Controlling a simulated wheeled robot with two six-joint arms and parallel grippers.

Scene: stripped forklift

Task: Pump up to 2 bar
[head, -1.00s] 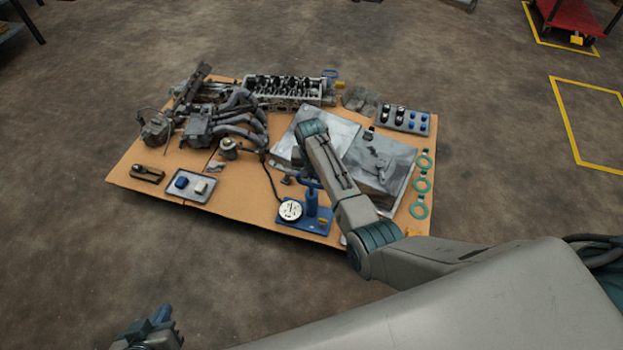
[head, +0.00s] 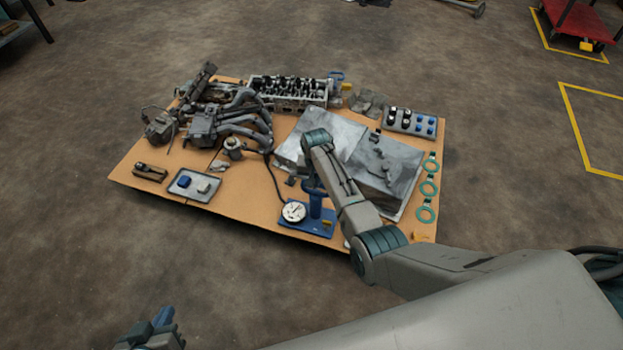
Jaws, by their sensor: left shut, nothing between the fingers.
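A small blue pump stands near the front edge of the brown board, its blue upright cylinder (head: 316,206) on a flat blue base. A white round gauge (head: 293,212) sits on the base, left of the cylinder. Its needle is too small to read. A black hose (head: 273,175) runs from the pump toward the back left. My left gripper (head: 160,327) is shut and empty at the bottom left, away from the board.
The board (head: 240,195) also holds an engine manifold (head: 235,118), a cylinder head (head: 290,92), metal plates (head: 385,165), green rings (head: 428,189) and a small tray (head: 209,193). Bare board lies left of the pump. The floor in front is clear.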

